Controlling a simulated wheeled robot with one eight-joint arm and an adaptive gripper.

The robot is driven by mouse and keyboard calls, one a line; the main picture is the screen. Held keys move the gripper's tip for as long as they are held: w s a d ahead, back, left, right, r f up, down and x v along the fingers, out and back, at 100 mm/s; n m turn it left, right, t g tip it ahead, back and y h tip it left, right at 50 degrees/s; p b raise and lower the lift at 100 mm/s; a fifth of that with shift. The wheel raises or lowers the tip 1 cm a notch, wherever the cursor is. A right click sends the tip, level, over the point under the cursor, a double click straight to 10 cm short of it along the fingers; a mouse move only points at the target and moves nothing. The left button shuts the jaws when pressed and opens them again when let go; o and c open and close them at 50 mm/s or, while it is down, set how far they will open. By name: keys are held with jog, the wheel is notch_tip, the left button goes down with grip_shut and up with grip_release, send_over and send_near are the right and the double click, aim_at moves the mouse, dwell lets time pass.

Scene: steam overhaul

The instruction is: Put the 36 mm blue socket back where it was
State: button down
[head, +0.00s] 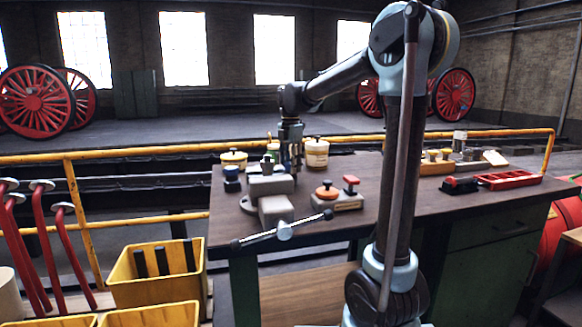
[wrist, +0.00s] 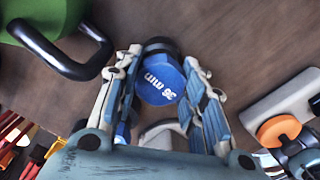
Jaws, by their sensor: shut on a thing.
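The blue socket (wrist: 161,82), with white "36 mm" lettering on its face, sits between my gripper's fingers in the wrist view. My gripper (wrist: 164,62) is shut on it, a finger on each side. In the head view my gripper (head: 291,165) points down over the workbench (head: 400,205), behind the grey vise (head: 275,207). The held socket cannot be made out clearly there. The place where the socket stood before cannot be told from these frames.
A small dark blue item (head: 232,180) stands left of the vise. Pale pots (head: 317,153) stand behind. A block with orange and red knobs (head: 345,202) is to the right. A wooden rack (head: 437,168) and red tray (head: 510,180) are farther right. Yellow rails run behind.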

jog(key=c, duration=1)
grip_release()
jog(key=shift+c, duration=0.2)
notch_tip(320, 180, up, 12)
